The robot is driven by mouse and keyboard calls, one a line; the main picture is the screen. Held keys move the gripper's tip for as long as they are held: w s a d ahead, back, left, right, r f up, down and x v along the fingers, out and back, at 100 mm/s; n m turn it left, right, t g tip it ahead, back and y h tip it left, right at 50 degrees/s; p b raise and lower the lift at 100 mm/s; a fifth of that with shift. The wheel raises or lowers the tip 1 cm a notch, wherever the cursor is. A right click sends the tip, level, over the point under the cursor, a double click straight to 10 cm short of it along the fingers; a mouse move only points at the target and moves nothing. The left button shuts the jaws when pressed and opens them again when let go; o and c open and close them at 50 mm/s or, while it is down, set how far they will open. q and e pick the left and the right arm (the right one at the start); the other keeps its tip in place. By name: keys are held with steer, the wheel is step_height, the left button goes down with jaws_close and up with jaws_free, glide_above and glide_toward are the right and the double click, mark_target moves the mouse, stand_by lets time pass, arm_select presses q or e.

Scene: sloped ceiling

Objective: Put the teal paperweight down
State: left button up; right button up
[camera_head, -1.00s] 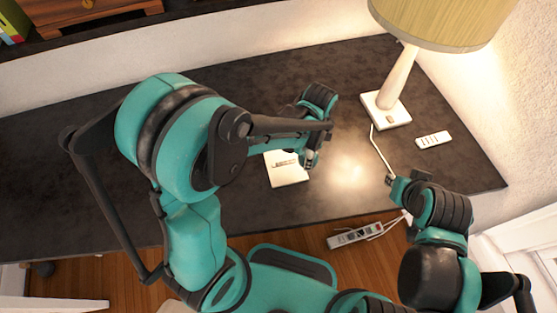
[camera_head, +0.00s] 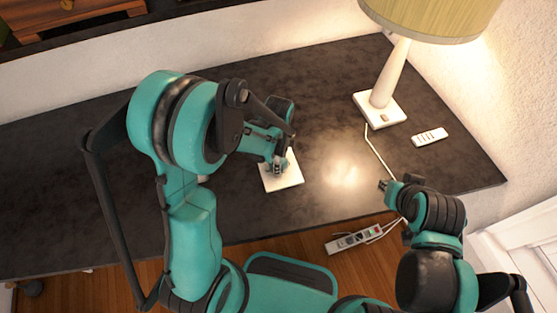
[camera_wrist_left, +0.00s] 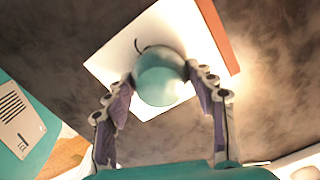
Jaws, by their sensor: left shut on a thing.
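The teal paperweight (camera_wrist_left: 162,80) is a round, glossy ball between the two fingers of my left gripper (camera_wrist_left: 163,88) in the left wrist view. The fingers are shut on its sides. Behind it lies a flat white square (camera_wrist_left: 115,62) with an orange side. In the head view my left gripper (camera_head: 279,168) is over the white square (camera_head: 286,184) on the dark desk. I cannot tell whether the ball touches the square. The ball is not clearly distinguishable there. My right gripper (camera_head: 385,185) is near the desk's front edge, with its fingers too small to judge.
A lamp (camera_head: 381,107) stands at the back right of the dark desk (camera_head: 330,90), with a white remote (camera_head: 429,137) beside it. A cable runs to a power strip (camera_head: 354,239) below the front edge. The desk behind the square is clear.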

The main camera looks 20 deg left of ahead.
arm_select(q)
steer(key=shift+f, duration=0.15)
steer(key=o, duration=1.5)
